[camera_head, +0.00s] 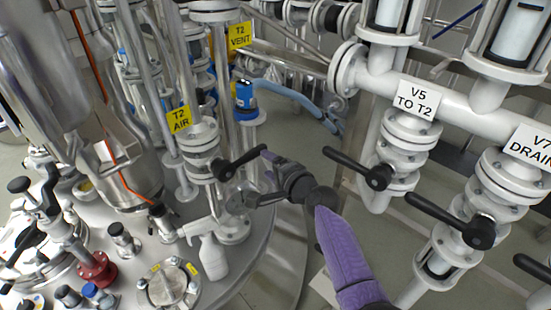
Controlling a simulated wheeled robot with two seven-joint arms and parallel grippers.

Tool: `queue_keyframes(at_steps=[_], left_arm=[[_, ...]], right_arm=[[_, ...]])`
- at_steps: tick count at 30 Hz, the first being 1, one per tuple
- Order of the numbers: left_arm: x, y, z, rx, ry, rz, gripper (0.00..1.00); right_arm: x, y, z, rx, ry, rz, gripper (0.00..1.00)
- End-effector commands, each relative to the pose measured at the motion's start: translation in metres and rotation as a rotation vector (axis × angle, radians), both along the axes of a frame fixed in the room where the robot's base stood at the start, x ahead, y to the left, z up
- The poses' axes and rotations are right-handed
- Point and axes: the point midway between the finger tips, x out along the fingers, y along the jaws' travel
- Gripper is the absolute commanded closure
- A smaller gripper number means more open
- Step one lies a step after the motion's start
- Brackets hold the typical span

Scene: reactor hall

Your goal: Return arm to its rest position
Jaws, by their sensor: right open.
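My right arm in its purple sleeve comes in from the bottom right of the head view. My right gripper (257,178) is open, with nothing seen between its fingers. It is close to the black lever handle (242,163) of the valve under the yellow "T2 AIR" label (178,118). Whether a finger touches the lever, I cannot tell. My left gripper is not in view.
A white spray bottle (208,255) stands on the steel vessel top below my right gripper. To the right are white pipes with black-lever valves labelled "V5 TO T2" (414,99) and "V7 DRAIN" (533,146). Grey floor (290,245) shows between vessel and pipes.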

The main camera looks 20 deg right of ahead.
Motion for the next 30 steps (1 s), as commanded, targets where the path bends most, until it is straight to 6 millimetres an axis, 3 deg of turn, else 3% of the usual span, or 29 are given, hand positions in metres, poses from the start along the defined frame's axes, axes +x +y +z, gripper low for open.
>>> queue_keyframes(at_steps=[1,6,18,20,23,25,27,29,30], left_arm=[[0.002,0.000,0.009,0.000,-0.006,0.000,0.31],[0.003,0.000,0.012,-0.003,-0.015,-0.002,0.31],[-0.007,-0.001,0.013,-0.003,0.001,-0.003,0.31],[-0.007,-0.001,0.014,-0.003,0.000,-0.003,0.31],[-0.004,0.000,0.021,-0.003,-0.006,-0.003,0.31],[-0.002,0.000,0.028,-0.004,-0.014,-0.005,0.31],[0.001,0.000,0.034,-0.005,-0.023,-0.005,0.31],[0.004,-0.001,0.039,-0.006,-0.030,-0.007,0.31],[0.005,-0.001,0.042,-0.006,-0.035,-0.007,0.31]], right_arm=[[-0.009,-0.002,0.007,-0.002,0.000,-0.001,0.32],[-0.024,-0.005,0.005,-0.001,0.001,0.000,0.32],[-0.025,-0.005,0.003,-0.002,0.003,0.000,0.32],[-0.028,-0.004,-0.007,-0.027,0.029,0.003,0.32],[-0.053,0.000,-0.062,-0.167,0.167,0.029,0.32],[-0.091,0.004,-0.121,-0.336,0.318,0.089,0.32],[-0.144,0.006,-0.177,-0.519,0.469,0.188,0.32],[-0.195,0.008,-0.217,-0.667,0.585,0.300,0.32],[-0.232,0.009,-0.240,-0.762,0.653,0.387,0.32]])
